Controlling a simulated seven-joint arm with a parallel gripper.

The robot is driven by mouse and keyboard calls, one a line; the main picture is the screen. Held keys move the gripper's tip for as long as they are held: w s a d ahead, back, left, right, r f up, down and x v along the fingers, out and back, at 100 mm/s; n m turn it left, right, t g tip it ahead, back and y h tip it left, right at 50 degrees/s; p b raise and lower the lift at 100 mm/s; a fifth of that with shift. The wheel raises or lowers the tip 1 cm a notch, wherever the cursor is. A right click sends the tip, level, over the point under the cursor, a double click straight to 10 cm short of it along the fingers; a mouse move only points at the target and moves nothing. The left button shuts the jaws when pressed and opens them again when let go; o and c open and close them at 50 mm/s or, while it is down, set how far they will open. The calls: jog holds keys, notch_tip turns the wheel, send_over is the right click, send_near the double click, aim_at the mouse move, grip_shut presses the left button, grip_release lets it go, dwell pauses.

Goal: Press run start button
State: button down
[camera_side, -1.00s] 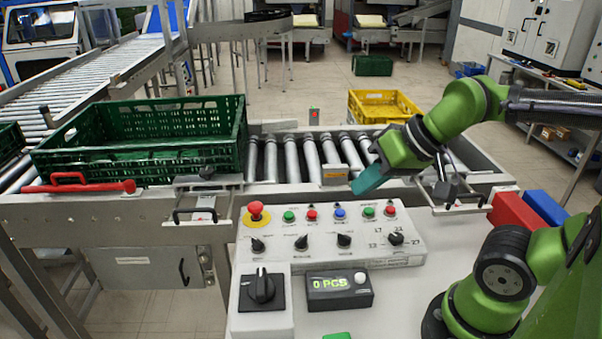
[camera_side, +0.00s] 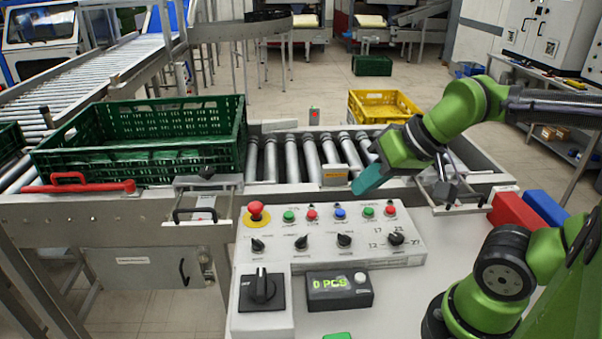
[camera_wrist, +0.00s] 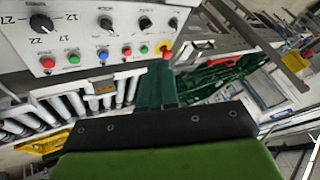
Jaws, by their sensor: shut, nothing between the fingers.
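The white control panel (camera_side: 300,262) carries a row of small buttons: a green button (camera_side: 289,216), a red one (camera_side: 311,214), a blue one (camera_side: 340,213), another green one (camera_side: 369,211) and another red one (camera_side: 389,210). Their labels are too small to read, so I cannot tell which is run start. My gripper (camera_side: 357,190) is shut and empty. Its teal fingers appear above the panel's back edge, apart from the buttons. In the wrist view, the fingers (camera_wrist: 157,78) point towards the left green button (camera_wrist: 144,49) and the emergency stop (camera_wrist: 166,50).
A red mushroom button (camera_side: 256,209) on a yellow ring sits at the row's left end. Black knobs (camera_side: 301,243) stand in front of the buttons. A counter box (camera_side: 340,291) is nearer. Behind are rollers (camera_side: 290,160), a green crate (camera_side: 140,165) and a yellow crate (camera_side: 384,104).

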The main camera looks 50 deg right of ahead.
jog(key=shift+a, duration=0.1)
dwell(0.3)
jog(key=n+t+h, duration=0.2)
jog(key=n, duration=1)
send_over(291, 216)
notch_tip(291, 216, down, 8)
jog(key=shift+f+h, duration=0.15)
jog(key=shift+h, duration=0.15)
jog(key=shift+f, duration=4.3)
jog(key=shift+f, duration=0.1)
jog(key=shift+f, duration=0.3)
